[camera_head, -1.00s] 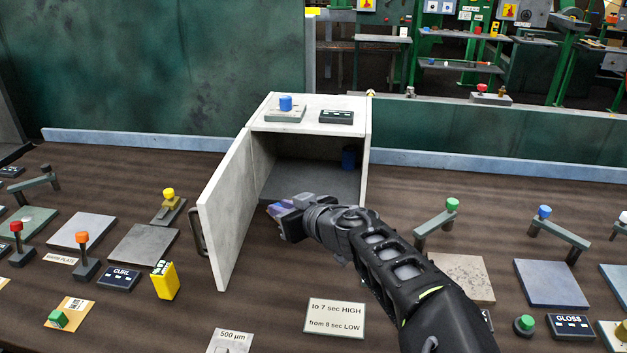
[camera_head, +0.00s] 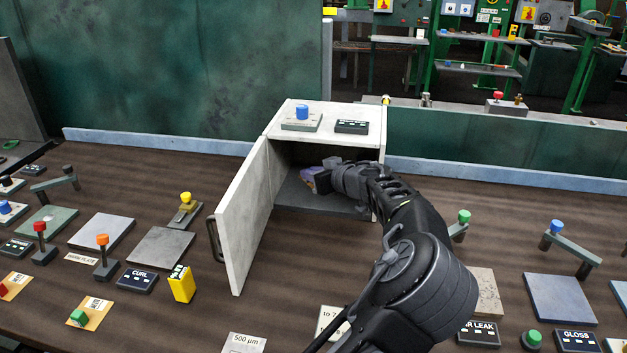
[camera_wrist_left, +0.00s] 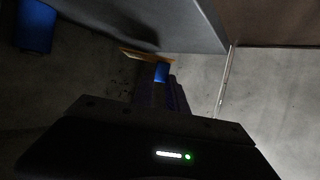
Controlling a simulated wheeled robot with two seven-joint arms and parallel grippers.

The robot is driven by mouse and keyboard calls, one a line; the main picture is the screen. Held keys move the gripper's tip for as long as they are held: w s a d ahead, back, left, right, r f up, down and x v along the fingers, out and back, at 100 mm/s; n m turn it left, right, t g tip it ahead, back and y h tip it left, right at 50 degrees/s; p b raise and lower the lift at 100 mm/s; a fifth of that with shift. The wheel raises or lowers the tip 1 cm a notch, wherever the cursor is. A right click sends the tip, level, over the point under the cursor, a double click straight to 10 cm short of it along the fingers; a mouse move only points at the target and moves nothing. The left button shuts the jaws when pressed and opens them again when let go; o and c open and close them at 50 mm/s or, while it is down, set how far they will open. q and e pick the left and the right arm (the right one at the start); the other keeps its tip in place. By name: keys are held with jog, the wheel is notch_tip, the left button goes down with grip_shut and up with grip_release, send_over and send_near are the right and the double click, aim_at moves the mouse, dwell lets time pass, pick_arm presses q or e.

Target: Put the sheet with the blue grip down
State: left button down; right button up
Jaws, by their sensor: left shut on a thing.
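My left gripper (camera_head: 325,177) reaches into the open pale cabinet (camera_head: 292,115), a little above its floor. In the left wrist view its fingers (camera_wrist_left: 163,84) are shut on a small blue grip (camera_wrist_left: 161,72). A thin orange-tan edge of the sheet (camera_wrist_left: 133,54) shows just beyond the grip. The rest of the sheet is hidden by the fingers and shadow. I cannot tell whether the sheet touches the cabinet floor. My right gripper is not in view.
The cabinet door (camera_head: 243,220) stands open to the left. A blue cylinder (camera_wrist_left: 35,27) stands inside the cabinet. Plates, levers and labels cover the bench on both sides.

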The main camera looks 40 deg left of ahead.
pick_arm(q)
jog(key=shift+w+a, duration=0.1)
jog(key=shift+w, duration=0.1)
jog(key=shift+f+p, duration=0.3)
jog(key=shift+f, duration=1.45)
jog(key=c, duration=1.3)
grip_release()
jog(key=shift+c, duration=0.2)
jog(key=b+v, duration=0.1)
jog(key=v, duration=1.1)
